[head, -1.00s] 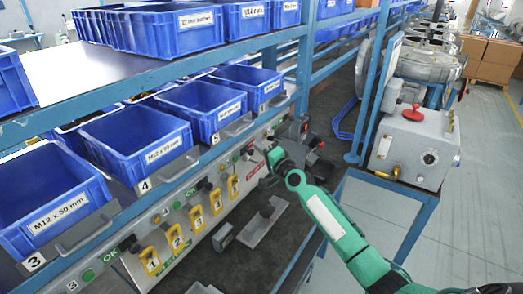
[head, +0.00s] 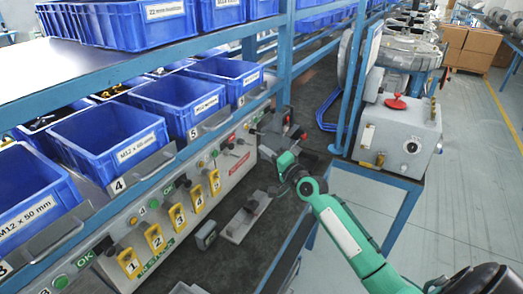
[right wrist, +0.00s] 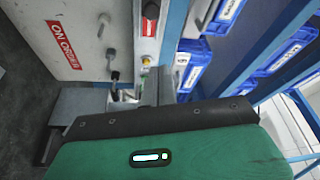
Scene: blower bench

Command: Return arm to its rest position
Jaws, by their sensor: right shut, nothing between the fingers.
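My right arm (head: 342,228), green with dark joints, reaches in from the lower right in the head view. My right gripper (head: 270,151) is shut and empty, beside the right end of the grey control panel (head: 205,190). In the right wrist view the gripper (right wrist: 149,92) points toward the panel, with the red ON ORDER label (right wrist: 63,44) to its left. The fingertips are small and partly hidden in the head view. My left gripper is out of view.
Blue bins (head: 110,140) fill the shelves on the left. A blue upright (head: 289,60) stands just behind my right gripper. A grey machine box (head: 400,138) with a red knob stands on a blue-framed table at right. A flat grey fixture (head: 245,218) lies on the dark bench.

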